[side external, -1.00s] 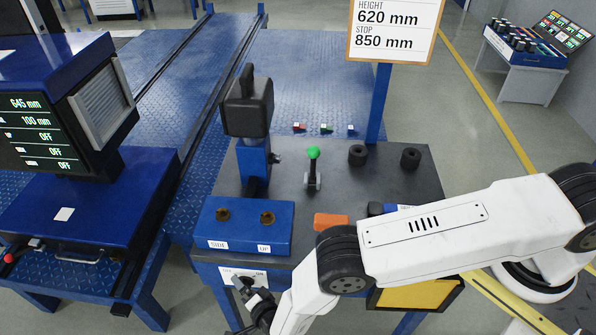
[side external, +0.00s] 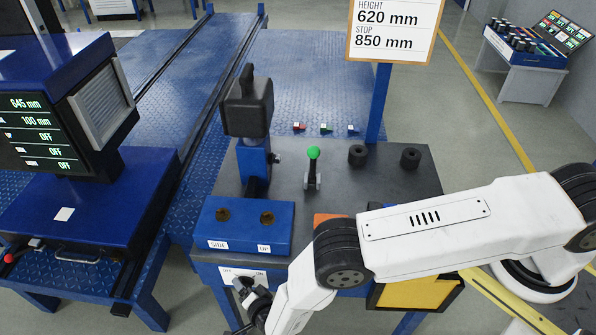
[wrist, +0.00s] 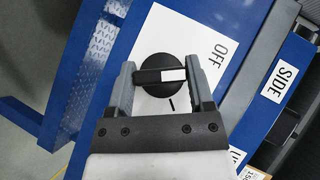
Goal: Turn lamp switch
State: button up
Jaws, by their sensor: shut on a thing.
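The lamp switch is a black round knob (wrist: 166,72) with a raised bar handle and a white mark at one end. It sits on a white label plate (wrist: 199,42) marked OFF; in the side external view the plate (side external: 230,272) shows OFF and ON. The bar lies roughly level in the wrist view, its white end to the right. A black tick line shows on the plate below the knob. My gripper (wrist: 160,66) has one finger at each end of the bar and is shut on it. In the side external view my gripper (side external: 250,294) is at the bench's front face and hides most of the knob.
A blue box (side external: 245,236) with SIDE and UP labels stands above the plate. A green-topped lever (side external: 313,170), an orange block (side external: 328,219) and black round parts (side external: 357,155) sit on the bench top. A screen (side external: 38,130) at left reads 645 mm, 100 mm and OFF lines.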

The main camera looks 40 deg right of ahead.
jog(key=shift+n+g+h, duration=0.4)
jog(key=shift+n+g, duration=0.3)
jog(key=shift+g, duration=0.2)
jog(key=o, duration=1.2)
jog(key=shift+o, duration=0.2)
jog(key=shift+s+a+r, duration=0.1)
jog(key=v, duration=0.7)
jog(key=shift+s, duration=0.2)
jog(key=shift+r, duration=0.2)
